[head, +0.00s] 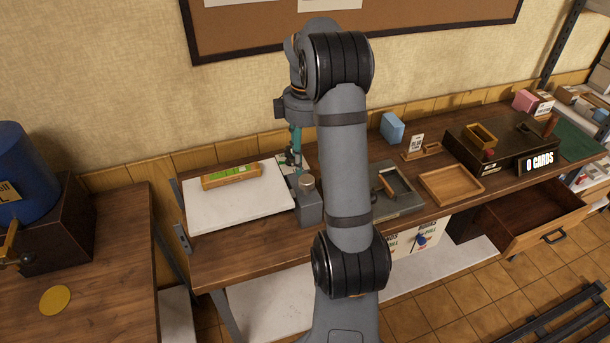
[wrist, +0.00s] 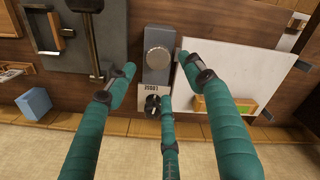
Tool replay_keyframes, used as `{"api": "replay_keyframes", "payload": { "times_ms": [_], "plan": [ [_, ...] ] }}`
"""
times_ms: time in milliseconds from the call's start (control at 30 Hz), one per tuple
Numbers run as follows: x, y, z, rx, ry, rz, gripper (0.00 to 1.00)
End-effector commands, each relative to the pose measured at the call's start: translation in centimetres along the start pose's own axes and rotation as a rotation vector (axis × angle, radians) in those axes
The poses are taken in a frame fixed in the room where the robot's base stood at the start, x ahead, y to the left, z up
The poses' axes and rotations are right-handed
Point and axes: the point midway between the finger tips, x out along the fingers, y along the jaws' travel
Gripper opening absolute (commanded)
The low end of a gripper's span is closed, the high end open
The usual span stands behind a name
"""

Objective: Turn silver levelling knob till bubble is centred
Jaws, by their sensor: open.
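The silver levelling knob (head: 306,183) is a round metal disc on top of a grey block at the right edge of the white plate (head: 250,215). In the wrist view the knob (wrist: 158,60) shows from above. A wooden spirit level with a green vial (head: 232,176) lies on the plate; it also shows in the wrist view (wrist: 240,104). The bubble is too small to place. My gripper (wrist: 156,63) has teal fingers, spread open and empty, with tips to either side of the knob in the picture. In the head view the gripper (head: 295,150) hangs just behind the knob, apparently above it.
A small labelled card with a dark part (wrist: 152,103) lies beside the grey block, near my middle finger. A dark grey press base (head: 398,203), a wooden tray (head: 450,184) and a blue block (head: 392,127) stand to the right. A drawer (head: 535,215) hangs open below the bench.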

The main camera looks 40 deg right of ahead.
Motion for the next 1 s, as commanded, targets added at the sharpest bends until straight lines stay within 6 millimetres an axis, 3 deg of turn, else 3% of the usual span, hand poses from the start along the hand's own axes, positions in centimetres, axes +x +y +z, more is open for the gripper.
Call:
{"api": "replay_keyframes", "payload": {
  "times_ms": [200, 400, 767, 1000],
  "plan": [
    [4.2, -0.1, 0.1, 0.0, -0.003, -0.004, 0.53],
    [6.5, 0.0, 0.1, 0.002, -0.001, -0.002, 0.53],
    [7.2, 0.0, 0.0, 0.003, 0.0, 0.001, 0.53],
    [7.1, 0.0, 0.0, 0.002, 0.0, 0.001, 0.4]
  ]
}}
